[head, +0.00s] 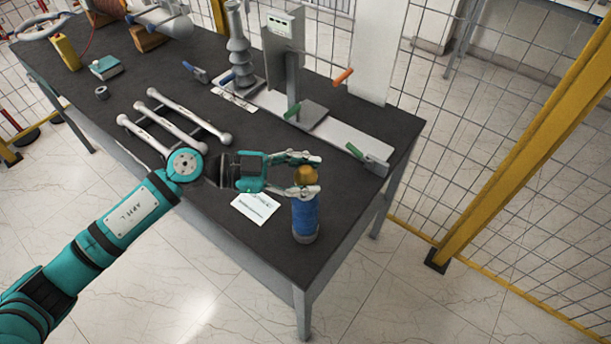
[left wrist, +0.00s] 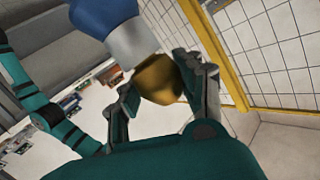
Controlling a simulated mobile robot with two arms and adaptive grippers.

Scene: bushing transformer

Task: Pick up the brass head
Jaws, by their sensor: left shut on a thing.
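The brass head (head: 305,175) is at the top of a blue cylinder (head: 305,215) near the front right corner of the dark table. My left gripper (head: 306,174) reaches in from the left, with its fingers shut on the brass head. In the left wrist view the brass head (left wrist: 158,79) sits between the two fingers, close to the grey end of the blue cylinder (left wrist: 104,15). I cannot tell whether the head and the cylinder are joined or just touching. My right gripper is not in view.
A white paper (head: 255,207) lies left of the cylinder. Behind stand a grey metal stand with a box (head: 284,45), a ribbed insulator (head: 240,50) and a rack of rods (head: 176,122). The table edge is close.

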